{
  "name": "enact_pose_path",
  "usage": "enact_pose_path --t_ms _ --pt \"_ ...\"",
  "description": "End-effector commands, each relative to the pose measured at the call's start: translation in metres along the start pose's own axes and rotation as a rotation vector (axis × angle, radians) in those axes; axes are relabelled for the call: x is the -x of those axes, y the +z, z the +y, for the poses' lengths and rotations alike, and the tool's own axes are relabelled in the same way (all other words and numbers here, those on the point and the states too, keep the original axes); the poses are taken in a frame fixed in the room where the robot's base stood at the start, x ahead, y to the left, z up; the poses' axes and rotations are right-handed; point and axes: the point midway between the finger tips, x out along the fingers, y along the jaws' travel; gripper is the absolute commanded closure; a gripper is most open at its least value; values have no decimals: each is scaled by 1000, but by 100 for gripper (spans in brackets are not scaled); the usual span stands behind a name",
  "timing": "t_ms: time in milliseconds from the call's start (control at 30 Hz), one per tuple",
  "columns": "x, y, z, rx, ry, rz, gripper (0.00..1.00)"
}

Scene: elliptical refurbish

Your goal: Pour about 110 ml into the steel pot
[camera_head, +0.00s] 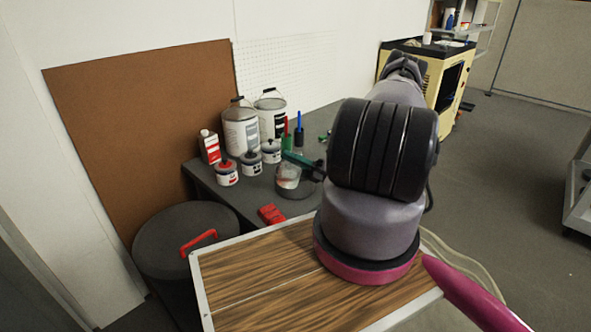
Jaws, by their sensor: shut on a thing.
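The steel pot (296,191) appears as a low grey round vessel on the dark workbench, left of my arm. A small pale, see-through container (288,172) shows just above the pot's opening and overlaps it in the picture. My gripper (304,163) comes in from the right beside this container and is shut on it. The arm's large wrist hides most of the gripper. The container's tilt and any liquid level or flow are too small to tell.
Several small cans (250,163), two large pails (241,130) and a red-and-white bottle (210,147) stand behind and left of the pot. A red item (271,214) lies near the bench's front edge. A wood-topped surface (250,275) is in front, beside a dark drum (172,240).

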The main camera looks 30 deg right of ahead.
Motion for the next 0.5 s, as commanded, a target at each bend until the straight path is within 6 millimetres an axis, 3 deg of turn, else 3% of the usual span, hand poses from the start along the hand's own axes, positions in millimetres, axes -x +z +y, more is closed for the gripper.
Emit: enact_pose_path --t_ms 500 --pt "2 4 -2 -33 0 -22 100"
